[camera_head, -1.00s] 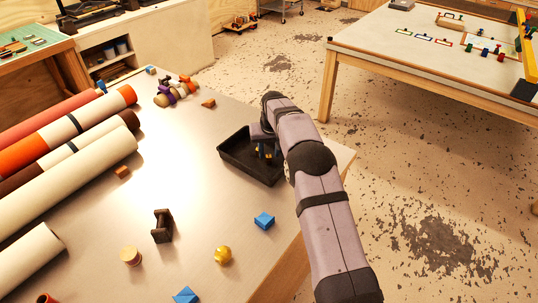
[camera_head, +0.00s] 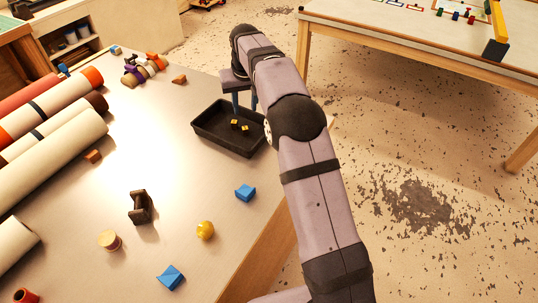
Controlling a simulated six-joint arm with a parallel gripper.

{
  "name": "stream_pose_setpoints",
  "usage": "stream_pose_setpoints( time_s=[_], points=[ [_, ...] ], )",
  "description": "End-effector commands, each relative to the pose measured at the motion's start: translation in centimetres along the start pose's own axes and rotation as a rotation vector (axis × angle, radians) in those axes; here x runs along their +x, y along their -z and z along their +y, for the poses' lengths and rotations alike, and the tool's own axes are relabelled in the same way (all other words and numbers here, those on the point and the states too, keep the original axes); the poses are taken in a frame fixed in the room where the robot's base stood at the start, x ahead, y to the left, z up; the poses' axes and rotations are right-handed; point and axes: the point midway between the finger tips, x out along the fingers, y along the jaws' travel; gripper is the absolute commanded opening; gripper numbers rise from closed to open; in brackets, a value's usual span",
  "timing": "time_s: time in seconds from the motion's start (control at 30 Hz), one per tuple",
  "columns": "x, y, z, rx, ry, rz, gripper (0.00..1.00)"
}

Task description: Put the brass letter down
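A black tray (camera_head: 206,133) sits on the table near its far right edge. Two small brass-yellow patches (camera_head: 234,123) show on the tray floor, apparently the brass letter; its shape is too small and dark to read. My gripper (camera_head: 245,112) is above the far side of the tray with its two blue-grey fingers pointing down and apart. Nothing shows between the fingers. The yellow patches lie below the fingers, clear of them. My forearm covers part of the area to the right of the tray.
Rolls (camera_head: 52,147) lie along the table's left side. A dark spool-shaped block (camera_head: 140,207), a wooden disc (camera_head: 109,240), a yellow ball (camera_head: 205,230) and blue blocks (camera_head: 245,193) stand nearer. The table middle (camera_head: 165,150) is clear.

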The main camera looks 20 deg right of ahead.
Motion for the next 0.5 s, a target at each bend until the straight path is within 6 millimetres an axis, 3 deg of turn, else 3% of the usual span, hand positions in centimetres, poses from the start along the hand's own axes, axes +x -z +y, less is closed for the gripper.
stream_pose_setpoints(
  time_s=[0.27,0.37,0.5],
  points=[
    [-0.8,-2.6,0.4,0.000,-0.001,-0.029,0.34],
    [-1.2,-5.1,0.7,0.000,-0.002,-0.055,0.34],
    [-2.0,-9.8,1.2,0.000,-0.003,-0.096,0.34]
  ],
)
